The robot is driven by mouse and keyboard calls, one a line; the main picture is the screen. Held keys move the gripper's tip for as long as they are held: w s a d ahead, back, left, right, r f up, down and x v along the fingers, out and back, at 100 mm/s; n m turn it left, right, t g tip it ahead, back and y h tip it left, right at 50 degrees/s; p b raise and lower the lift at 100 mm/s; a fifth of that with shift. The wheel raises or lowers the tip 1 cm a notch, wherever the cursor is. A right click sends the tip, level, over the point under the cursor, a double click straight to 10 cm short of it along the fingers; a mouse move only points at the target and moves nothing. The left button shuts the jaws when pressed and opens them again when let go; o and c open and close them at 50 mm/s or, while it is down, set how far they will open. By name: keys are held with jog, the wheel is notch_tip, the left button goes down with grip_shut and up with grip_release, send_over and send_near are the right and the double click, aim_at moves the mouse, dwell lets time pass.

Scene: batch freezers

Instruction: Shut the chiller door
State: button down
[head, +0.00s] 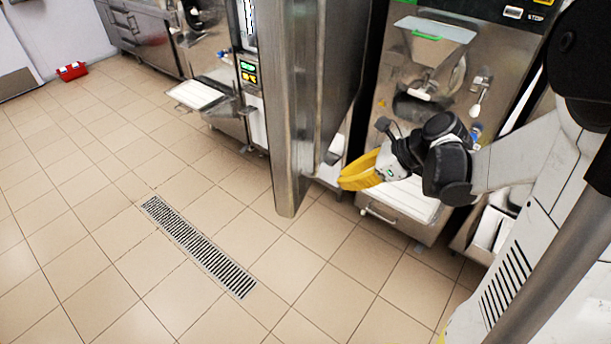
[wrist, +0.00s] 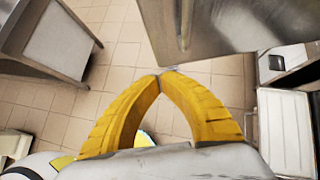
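The chiller door is a tall stainless steel panel (head: 292,110) standing open, seen nearly edge-on in the middle of the head view. Its upper part runs out of the frame. A brushed steel panel, apparently the same door (wrist: 230,32), fills the top right of the wrist view. My gripper (head: 346,182) is to the right of the door's lower part. In the wrist view its yellow fingers (wrist: 160,72) meet at the tips with nothing between them. The tips are close to the panel's lower edge; I cannot tell whether they touch it.
A batch freezer (head: 435,85) with a hopper and front tray stands behind my gripper, close to the arm. Another machine with a white tray (head: 198,95) is left of the door. The tiled floor (head: 110,230) around the drain grate (head: 197,245) is clear. A red box (head: 71,71) lies far left.

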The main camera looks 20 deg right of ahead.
aim_at(295, 189)
jog(key=b+x, duration=0.1)
jog(key=x, duration=0.3)
jog(key=r+b+x, duration=0.1)
jog(key=x, duration=0.2)
jog(key=w+x, duration=0.1)
jog(key=x, duration=0.3)
jog(key=shift+w+a+b, duration=0.2)
jog(key=shift+a+b, duration=0.2)
jog(key=shift+a, duration=0.2)
jog(key=shift+w+a, duration=0.4)
jog(key=shift+a, duration=0.1)
